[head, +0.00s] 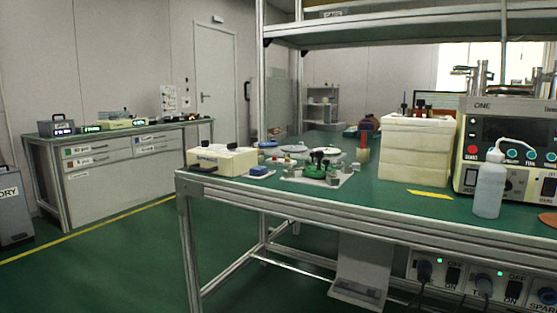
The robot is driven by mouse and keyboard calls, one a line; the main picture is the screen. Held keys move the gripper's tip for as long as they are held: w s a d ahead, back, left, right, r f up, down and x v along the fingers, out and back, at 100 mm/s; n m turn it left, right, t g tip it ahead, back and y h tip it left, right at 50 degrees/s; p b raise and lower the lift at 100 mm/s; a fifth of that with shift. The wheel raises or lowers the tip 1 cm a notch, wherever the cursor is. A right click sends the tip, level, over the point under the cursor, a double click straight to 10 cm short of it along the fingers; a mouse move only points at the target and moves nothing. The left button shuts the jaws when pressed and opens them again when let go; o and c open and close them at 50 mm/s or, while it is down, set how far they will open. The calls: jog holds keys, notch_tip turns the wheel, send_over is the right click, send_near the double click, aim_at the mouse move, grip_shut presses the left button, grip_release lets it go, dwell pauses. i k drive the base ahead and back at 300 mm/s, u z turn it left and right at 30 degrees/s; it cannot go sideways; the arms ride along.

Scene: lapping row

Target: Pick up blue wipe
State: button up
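A small blue item (258,171), which looks like a folded blue wipe, lies near the front left part of the green-topped bench (400,205). It sits just right of a cream box (222,160) and a flat dark item (202,170). It is small in the head view, so its folds and thickness cannot be told. Another small blue patch (350,132) shows farther back on the bench, and I cannot tell what it is. My gripper is not in view.
A white mat (345,181) with green and metal parts lies right of the blue item. A white drawer stack (416,150), a squeeze bottle (489,185) and a control unit (508,145) stand at the right. A shelf (400,30) overhangs the bench. Green floor is open at left.

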aim_at(258, 172)
jog(key=u, duration=0.45)
jog(key=i, duration=0.6)
jog(key=u, duration=0.5)
jog(key=i, duration=0.75)
jog(key=z, duration=0.25)
